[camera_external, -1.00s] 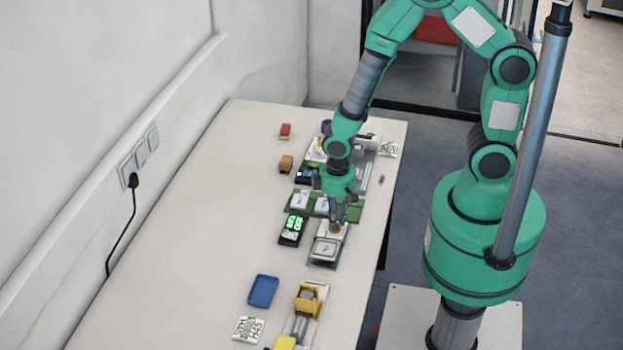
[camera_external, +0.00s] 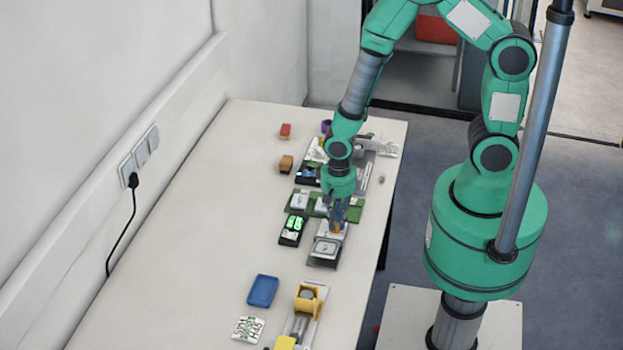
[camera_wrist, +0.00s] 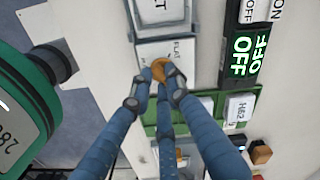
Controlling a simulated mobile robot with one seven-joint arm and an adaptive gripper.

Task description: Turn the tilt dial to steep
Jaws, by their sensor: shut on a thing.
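The tilt dial is a small orange-brown knob (camera_wrist: 170,72) on a pale plate (camera_wrist: 150,52) in the wrist view. A label reading "FLAT" is printed on the plate beside the knob. No "steep" label is readable, and the fingers cover part of the plate. My gripper (camera_wrist: 164,80) is shut on the knob, with its blue fingers around it. In the external view my gripper (camera_external: 337,222) points down at the dial (camera_external: 336,229), which shows only as a small orange spot. The dial's exact angle cannot be told.
A black-and-green ON/OFF switch (camera_external: 290,231) stands left of the dial. A grey-white framed block (camera_external: 325,249) lies in front of it. A green board (camera_external: 294,206) with white labelled blocks lies behind. A blue tray (camera_external: 263,291) and yellow holder (camera_external: 308,302) are nearer. The table's left side is clear.

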